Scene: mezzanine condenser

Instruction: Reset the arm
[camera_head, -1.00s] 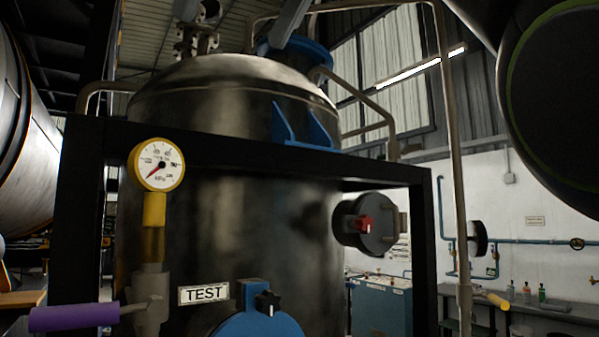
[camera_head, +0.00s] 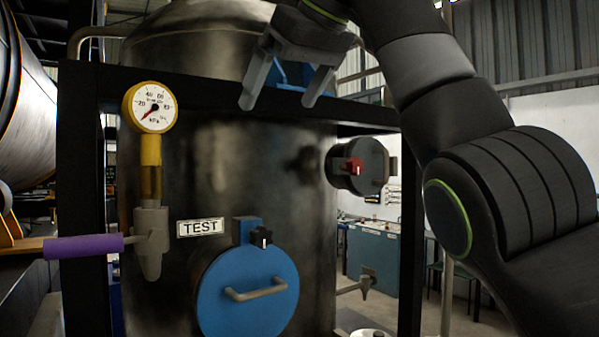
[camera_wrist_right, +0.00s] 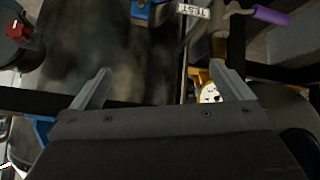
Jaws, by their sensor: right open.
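My right gripper (camera_head: 285,98) hangs in front of the upper part of the dark metal tank (camera_head: 230,180), near the black frame's top beam. Its two fingers are apart with nothing between them. In the right wrist view the open fingers (camera_wrist_right: 155,85) also show, with the tank behind them. My right arm comes in from the right and covers much of the right side of the head view. My left gripper does not show.
The tank carries a yellow gauge (camera_head: 150,107), a purple-handled valve (camera_head: 84,246), a TEST label (camera_head: 200,227), a round blue hatch (camera_head: 247,295) with a black knob (camera_head: 261,237), and a red switch (camera_head: 354,168). The black frame (camera_head: 230,100) surrounds the tank.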

